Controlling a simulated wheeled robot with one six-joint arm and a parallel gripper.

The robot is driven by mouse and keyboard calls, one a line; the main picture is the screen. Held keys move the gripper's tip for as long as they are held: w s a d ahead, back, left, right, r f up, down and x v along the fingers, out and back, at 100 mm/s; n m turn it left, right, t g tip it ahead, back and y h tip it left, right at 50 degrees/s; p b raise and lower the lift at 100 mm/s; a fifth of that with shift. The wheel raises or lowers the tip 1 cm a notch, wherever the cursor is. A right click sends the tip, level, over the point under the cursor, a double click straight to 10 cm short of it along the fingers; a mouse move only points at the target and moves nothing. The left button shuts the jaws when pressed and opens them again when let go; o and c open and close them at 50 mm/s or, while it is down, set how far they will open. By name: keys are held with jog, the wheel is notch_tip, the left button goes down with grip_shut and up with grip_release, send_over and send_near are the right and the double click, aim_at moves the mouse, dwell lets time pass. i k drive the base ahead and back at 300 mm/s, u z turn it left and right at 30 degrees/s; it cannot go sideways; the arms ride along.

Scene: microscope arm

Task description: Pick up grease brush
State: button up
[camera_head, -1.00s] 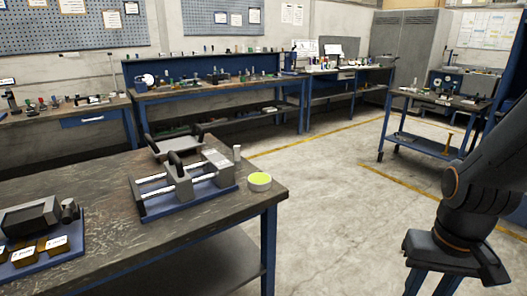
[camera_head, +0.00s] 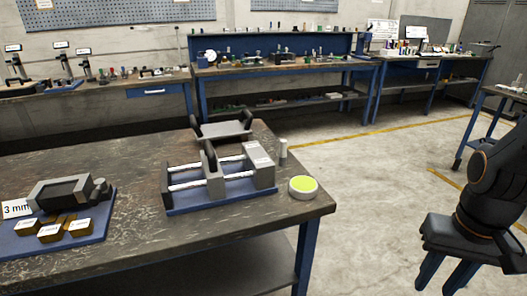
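I cannot make out a grease brush for certain in this view. On the near bench (camera_head: 125,172) stand a round white tin with a yellow-green top (camera_head: 303,187) and a small pale upright cylinder (camera_head: 283,148) behind it. My gripper (camera_head: 446,278) hangs at the lower right, over the floor and away from the bench. Its two blue fingers point down with a gap between them and nothing visible in it; their tips are close to or past the picture's bottom edge.
A grey two-rod fixture on a blue base (camera_head: 215,190) stands left of the tin, with a grey tray (camera_head: 222,129) behind. A grey block and brass pieces lie on a blue plate (camera_head: 60,242). Benches line the back wall. Open concrete floor (camera_head: 370,180) lies right of the near bench.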

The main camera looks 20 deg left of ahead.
aim_at(282, 157)
jog(key=u, duration=0.6)
jog(key=i, duration=0.55)
jog(key=u, duration=0.65)
